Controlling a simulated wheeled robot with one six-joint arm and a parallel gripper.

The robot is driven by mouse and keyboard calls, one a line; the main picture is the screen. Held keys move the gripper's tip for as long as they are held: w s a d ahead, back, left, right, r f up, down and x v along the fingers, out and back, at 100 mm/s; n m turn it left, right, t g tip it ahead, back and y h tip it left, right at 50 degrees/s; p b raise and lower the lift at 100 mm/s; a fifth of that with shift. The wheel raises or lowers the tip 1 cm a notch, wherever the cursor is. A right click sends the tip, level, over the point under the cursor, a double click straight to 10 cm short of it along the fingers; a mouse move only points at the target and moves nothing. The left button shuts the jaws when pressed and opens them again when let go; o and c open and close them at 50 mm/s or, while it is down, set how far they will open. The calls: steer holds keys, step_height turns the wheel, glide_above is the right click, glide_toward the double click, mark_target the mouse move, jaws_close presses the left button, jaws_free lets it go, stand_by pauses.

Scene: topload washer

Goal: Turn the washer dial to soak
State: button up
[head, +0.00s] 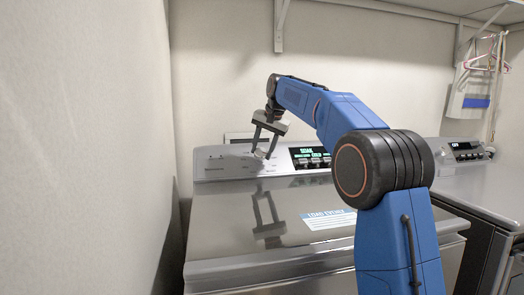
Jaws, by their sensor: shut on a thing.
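The topload washer (230,215) stands in front of me with its grey lid closed. Its control panel (215,165) runs along the back edge. The dial (260,154) is on this panel, small and largely hidden by the fingers. My gripper (263,152) reaches down to the panel from above and is shut on the dial. The lit display (308,156) to the right of the dial shows green text that appears to read SOAK. Finer dial markings are too small to read.
A second appliance (475,175) with a display reading OFF stands at the right. A wall is close on the left. A shelf bracket (280,25) is above, and pink hangers (485,62) hang at the upper right. The lid surface is clear apart from a label (328,219).

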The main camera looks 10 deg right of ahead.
steer(key=shift+m, duration=0.4)
steer(key=o, duration=1.1)
steer(key=shift+d, duration=0.1)
steer(key=shift+c, duration=0.2)
steer(key=v, duration=1.7)
steer(key=shift+s, duration=0.25)
steer(key=shift+r, duration=0.15)
